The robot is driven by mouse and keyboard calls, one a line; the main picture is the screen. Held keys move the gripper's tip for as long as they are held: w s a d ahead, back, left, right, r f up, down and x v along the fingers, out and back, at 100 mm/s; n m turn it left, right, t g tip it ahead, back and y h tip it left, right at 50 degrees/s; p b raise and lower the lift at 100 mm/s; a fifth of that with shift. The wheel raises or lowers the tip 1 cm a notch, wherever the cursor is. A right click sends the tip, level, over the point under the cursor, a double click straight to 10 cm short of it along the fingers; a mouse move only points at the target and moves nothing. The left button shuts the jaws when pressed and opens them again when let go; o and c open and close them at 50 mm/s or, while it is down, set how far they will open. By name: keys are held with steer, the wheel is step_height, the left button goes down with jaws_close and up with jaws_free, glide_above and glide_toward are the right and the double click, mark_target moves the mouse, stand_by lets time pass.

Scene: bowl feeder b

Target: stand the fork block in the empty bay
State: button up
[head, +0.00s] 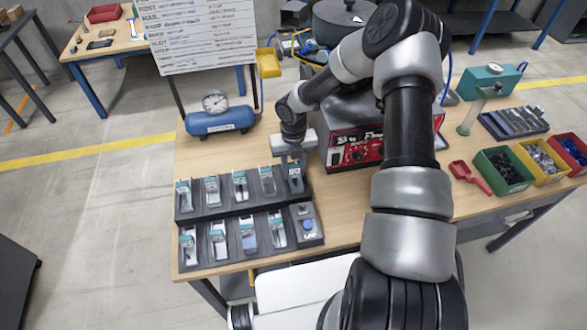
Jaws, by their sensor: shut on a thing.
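The dark two-tier rack (226,210) stands on the left part of the wooden bench, with bays that carry teal-and-white tags. Several bays hold pale or grey blocks. My gripper (294,160) points down at the right end of the upper tier, directly above or at the rightmost bay (296,185). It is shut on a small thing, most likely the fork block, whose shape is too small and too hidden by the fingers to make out. I cannot tell whether this thing touches the bay floor.
A blue tank with a gauge (218,118) stands behind the rack. A red-fronted feeder base (352,148) is close right of my gripper. Green (503,170) and yellow bins stand at the right, near a red scoop (470,177). Bare bench lies right of the rack.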

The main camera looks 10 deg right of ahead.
mark_target(294, 165)
steer(key=o, duration=1.2)
step_height(294, 165, up, 12)
steer(key=shift+r, duration=0.1)
